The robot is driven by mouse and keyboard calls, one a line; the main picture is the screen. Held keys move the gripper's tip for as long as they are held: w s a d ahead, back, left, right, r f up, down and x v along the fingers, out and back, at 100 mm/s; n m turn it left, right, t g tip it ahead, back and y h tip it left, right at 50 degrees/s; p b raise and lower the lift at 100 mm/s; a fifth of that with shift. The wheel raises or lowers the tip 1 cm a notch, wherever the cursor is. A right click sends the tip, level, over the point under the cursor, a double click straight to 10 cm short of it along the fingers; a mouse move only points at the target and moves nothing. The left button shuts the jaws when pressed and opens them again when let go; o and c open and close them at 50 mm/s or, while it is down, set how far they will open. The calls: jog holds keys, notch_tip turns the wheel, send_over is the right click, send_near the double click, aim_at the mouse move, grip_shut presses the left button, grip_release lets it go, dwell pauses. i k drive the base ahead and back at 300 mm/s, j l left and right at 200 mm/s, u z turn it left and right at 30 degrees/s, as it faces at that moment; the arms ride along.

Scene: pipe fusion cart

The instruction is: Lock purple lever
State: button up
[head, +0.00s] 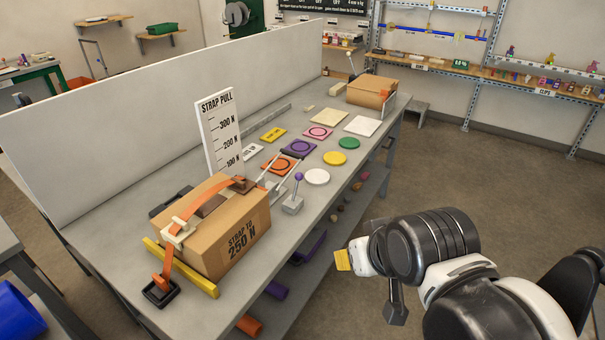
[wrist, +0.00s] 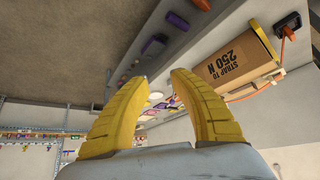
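The purple lever (head: 298,177) is a small purple knob on a short stem. It rises from a grey metal base (head: 292,205) near the front edge of the workbench, just right of the strapped box. The stem looks close to upright. I cannot tell from its pose whether it is locked. My gripper (head: 343,260) is in front of the bench, to the right of the lever and apart from it. In the wrist view its two yellow fingers (wrist: 161,76) are spread with nothing between them. I cannot clearly make out the lever in the wrist view.
A cardboard box (head: 218,228) with an orange strap, marked "STRAP TO 250 N", stands left of the lever. A strap-pull scale (head: 219,132) stands behind it. Coloured discs and plates, such as a white disc (head: 317,177), lie to the right. Lower shelves hold loose parts.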

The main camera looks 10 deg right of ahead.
aim_at(299, 176)
jog(key=i+j, duration=0.2)
jog(key=i, duration=0.3)
jog(key=i+j, duration=0.2)
jog(key=i, duration=0.25)
